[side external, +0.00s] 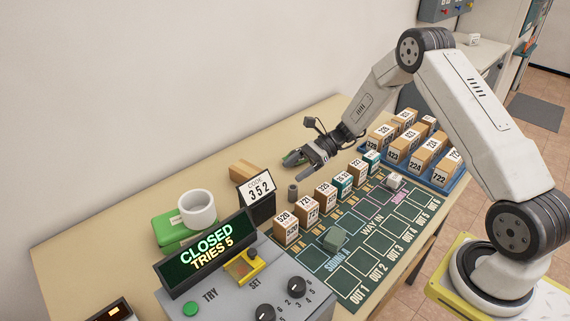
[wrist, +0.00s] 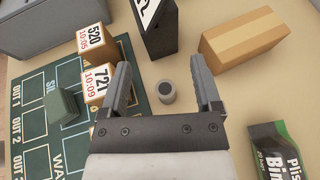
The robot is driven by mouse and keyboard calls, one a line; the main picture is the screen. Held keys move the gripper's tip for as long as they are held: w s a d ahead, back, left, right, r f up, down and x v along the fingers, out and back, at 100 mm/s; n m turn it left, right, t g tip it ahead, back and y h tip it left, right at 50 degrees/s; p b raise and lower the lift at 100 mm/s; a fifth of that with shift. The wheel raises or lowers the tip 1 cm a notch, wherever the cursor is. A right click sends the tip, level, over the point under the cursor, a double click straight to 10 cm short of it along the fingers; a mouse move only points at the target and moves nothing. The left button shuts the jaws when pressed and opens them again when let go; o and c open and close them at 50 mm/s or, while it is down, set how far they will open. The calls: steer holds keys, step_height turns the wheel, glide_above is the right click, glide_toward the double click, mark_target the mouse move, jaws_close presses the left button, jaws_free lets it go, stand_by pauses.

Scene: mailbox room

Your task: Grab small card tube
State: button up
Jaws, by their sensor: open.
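A small grey tube (side external: 292,192) stands upright on the tan table, between the 352 sign and the row of numbered boxes. In the wrist view the tube (wrist: 167,93) shows its dark round top and lies between the two finger lines, clear of both. My gripper (side external: 298,161) is open and empty, up and to the right of the tube in the side view. In the wrist view the fingertips of my gripper (wrist: 160,66) are spread wide on either side of the tube. Whether they are down at its height I cannot tell.
The black 352 sign (side external: 262,203) and a cardboard box (side external: 246,173) stand close by. Numbered boxes, including 721 (wrist: 98,83), line the green board (wrist: 30,110) beside one finger. A green-and-black packet (wrist: 280,150) lies at the wrist view's right edge.

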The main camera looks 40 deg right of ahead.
mark_target(289, 193)
steer(key=shift+f, duration=1.75)
steer(key=shift+f, duration=0.5)
step_height(289, 193, down, 3)
steer(key=shift+r, duration=0.2)
steer(key=shift+x, duration=1.05)
steer(key=shift+a+f, duration=0.15)
steer(key=shift+a, duration=0.3)
